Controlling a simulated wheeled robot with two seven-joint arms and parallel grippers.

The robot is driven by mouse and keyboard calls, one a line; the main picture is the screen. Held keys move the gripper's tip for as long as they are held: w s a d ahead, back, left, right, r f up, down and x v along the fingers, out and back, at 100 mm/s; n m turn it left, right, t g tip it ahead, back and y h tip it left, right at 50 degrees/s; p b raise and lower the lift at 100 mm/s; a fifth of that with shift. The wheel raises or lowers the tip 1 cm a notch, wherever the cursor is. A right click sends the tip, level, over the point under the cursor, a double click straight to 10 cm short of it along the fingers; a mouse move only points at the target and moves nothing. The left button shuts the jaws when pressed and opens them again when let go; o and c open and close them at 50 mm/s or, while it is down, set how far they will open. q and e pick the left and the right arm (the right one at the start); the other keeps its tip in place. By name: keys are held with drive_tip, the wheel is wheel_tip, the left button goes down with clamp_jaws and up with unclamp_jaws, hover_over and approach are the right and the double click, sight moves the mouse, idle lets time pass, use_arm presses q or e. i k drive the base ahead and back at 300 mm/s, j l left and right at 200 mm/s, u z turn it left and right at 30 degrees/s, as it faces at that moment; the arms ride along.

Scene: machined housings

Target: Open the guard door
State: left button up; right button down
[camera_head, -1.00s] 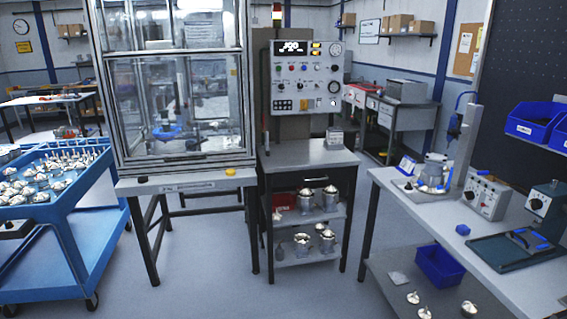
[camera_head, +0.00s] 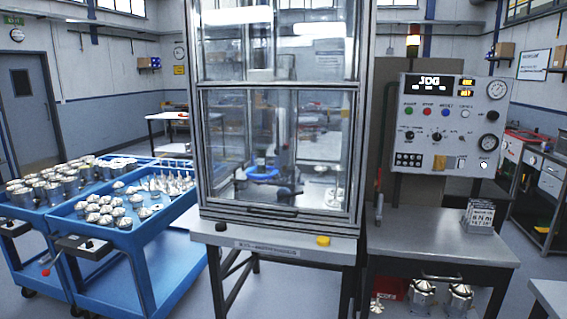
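The guard door (camera_head: 270,150) is the framed clear front panel of the tall machine enclosure in the middle of the head view. It looks down and closed, with its lower edge just above the machine's front table (camera_head: 225,234). A dark handle bar (camera_head: 270,211) runs along its bottom rail. Behind the panes I see a blue round part (camera_head: 263,174) and metal fixtures, partly blurred by reflections. Neither of my grippers shows in the view.
A control panel (camera_head: 449,124) reading "JOG" stands right of the enclosure, above a grey side table (camera_head: 440,240) with a card holder (camera_head: 479,216). A yellow button (camera_head: 323,241) and a black one (camera_head: 221,226) sit on the front ledge. Blue carts (camera_head: 150,245) with metal parts stand left.

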sight(271, 209)
drive_tip(key=i+j, duration=0.25)
drive_tip(key=i, duration=0.15)
drive_tip(key=i+j, duration=0.25)
drive_tip(key=i, duration=0.2)
drive_tip(key=i+j, duration=0.25)
drive_tip(key=i, duration=0.15)
drive_tip(key=u, duration=0.05)
